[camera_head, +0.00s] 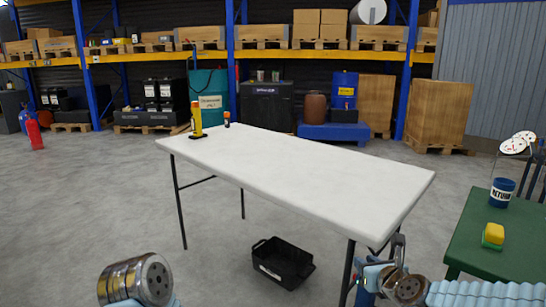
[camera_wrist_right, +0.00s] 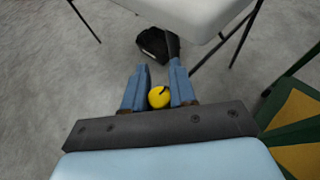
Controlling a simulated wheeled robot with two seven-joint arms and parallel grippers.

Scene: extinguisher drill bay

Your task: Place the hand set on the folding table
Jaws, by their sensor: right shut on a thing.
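The folding table (camera_head: 290,165) has a white top on dark legs and stands in the middle of the head view. Its near corner shows at the top of the right wrist view (camera_wrist_right: 195,12). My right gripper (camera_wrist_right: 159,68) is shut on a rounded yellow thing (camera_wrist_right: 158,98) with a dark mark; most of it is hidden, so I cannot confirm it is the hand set. In the head view this gripper (camera_head: 368,284) is low beside the table's near right leg, below the top. My left gripper is out of view; only my left arm shows.
A yellow upright device (camera_head: 196,120) and a small orange-and-black item (camera_head: 227,119) stand at the table's far left end. A black crate (camera_head: 282,262) lies beneath. The white top's middle is clear.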

